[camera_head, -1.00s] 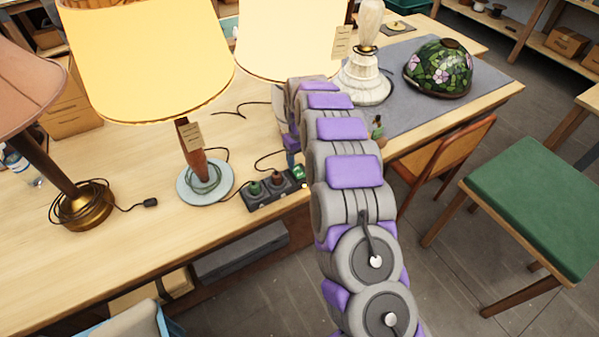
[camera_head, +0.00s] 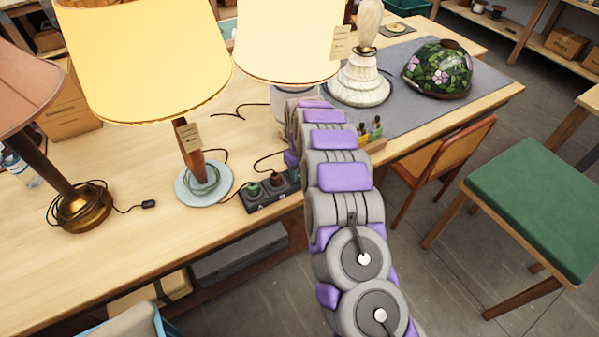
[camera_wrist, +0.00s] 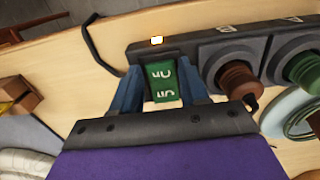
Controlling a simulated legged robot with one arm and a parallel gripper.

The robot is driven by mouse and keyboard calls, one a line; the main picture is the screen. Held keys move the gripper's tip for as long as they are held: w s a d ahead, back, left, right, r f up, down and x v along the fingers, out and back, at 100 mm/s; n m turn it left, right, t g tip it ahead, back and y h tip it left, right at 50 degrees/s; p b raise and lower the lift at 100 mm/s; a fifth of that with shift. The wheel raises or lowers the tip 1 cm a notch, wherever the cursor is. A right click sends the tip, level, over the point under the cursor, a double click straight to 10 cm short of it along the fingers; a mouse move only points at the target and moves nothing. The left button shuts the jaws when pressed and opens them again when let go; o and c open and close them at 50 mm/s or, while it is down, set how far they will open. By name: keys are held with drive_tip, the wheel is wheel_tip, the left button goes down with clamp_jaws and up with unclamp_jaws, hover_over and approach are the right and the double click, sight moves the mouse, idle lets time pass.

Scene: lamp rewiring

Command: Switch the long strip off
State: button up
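The long strip (camera_head: 258,208) is a dark bar of sockets near the front edge of the workbench, with a green and a brown plug in it. In the wrist view the strip (camera_wrist: 185,46) shows its end with a green rocker switch (camera_wrist: 161,82) and a small glowing light. My gripper (camera_wrist: 162,78) is at this end, its blue fingers apart on either side of the green rocker. I cannot tell whether they touch it. In the head view my arm hides the gripper and the switch end.
The yellow-shaded lamp (camera_head: 145,60) and the cream-shaded lamp (camera_head: 290,40) glow behind the strip. A pink-shaded lamp (camera_head: 35,75) stands unlit at the left, its loose plug (camera_head: 148,204) on the bench. A stained-glass shade (camera_head: 438,68) sits on the grey mat. A green-topped stool (camera_head: 535,205) stands at right.

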drive_tip(key=c, duration=0.7)
drive_tip(key=shift+o, duration=0.2)
drive_tip(key=shift+w, duration=0.1)
drive_tip(key=shift+w+r+g+h+p, duration=0.25)
drive_tip(key=shift+w+g+h+p, duration=0.1)
drive_tip(key=shift+g+h+p, duration=0.35)
drive_tip(key=shift+w+a+p, duration=0.1)
drive_tip(key=shift+p, duration=0.25)
drive_tip(key=shift+g, duration=0.3)
drive_tip(key=shift+a, duration=0.1)
drive_tip(key=o, duration=1)
